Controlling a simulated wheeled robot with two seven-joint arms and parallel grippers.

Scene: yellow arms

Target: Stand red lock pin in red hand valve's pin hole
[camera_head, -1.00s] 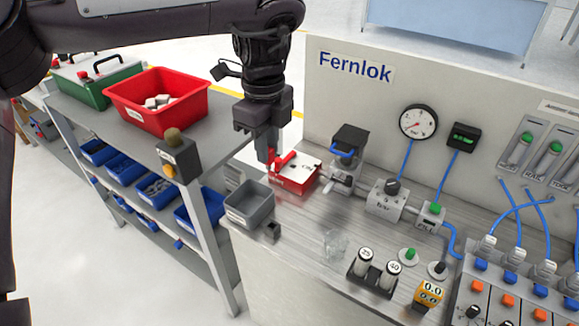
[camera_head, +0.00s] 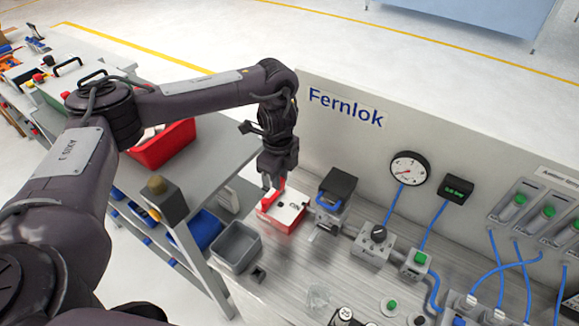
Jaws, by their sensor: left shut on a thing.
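My left gripper (camera_head: 271,184) points down over the red box with a white top (camera_head: 292,214) at the back left of the bench. It is shut on a small red piece (camera_head: 267,200), which looks like the red lock pin, low between its fingertips. The fingers hide part of it, and I cannot tell whether it touches the box. I cannot make out the red hand valve or its pin hole for certain. My right gripper is not in view.
A grey bin (camera_head: 236,247) stands in front of the red box. A black-topped fitting with a blue loop (camera_head: 337,190) stands close on the right. The Fernlok panel (camera_head: 345,110) rises behind. A red crate (camera_head: 163,147) sits on the left cart, partly behind my arm.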

